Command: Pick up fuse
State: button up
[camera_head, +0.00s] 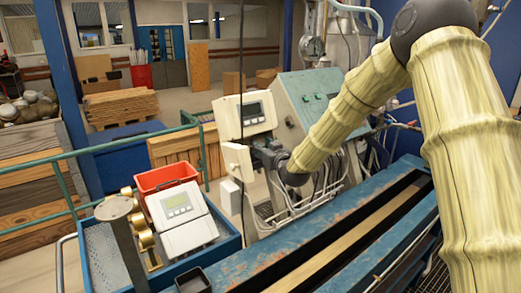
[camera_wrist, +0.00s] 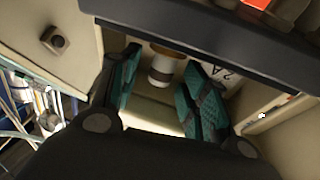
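The fuse (camera_wrist: 160,68) is a small white cylinder with an orange-brown band, in the upper middle of the wrist view. It sits in a recess of a cream housing, by a "2 A" label (camera_wrist: 226,73). My gripper (camera_wrist: 160,82) has teal pads on either side of the fuse. A gap shows between each pad and the fuse, so it is open and not touching it in this view. In the head view my gripper (camera_head: 262,157) reaches into the cream meter cabinet (camera_head: 232,122); the fuse is hidden there.
A dark edge (camera_wrist: 215,45) crosses the recess above the fingers, and a cream door (camera_wrist: 48,35) stands close at the left. In the head view, a blue tray (camera_head: 105,262) holds a second meter (camera_head: 181,220) and an orange bin (camera_head: 166,176). A grey-green panel (camera_head: 305,97) stands beside the cabinet.

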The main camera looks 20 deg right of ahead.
jog(key=c, duration=0.7)
jog(key=shift+c, duration=0.5)
jog(key=shift+d+r, duration=0.1)
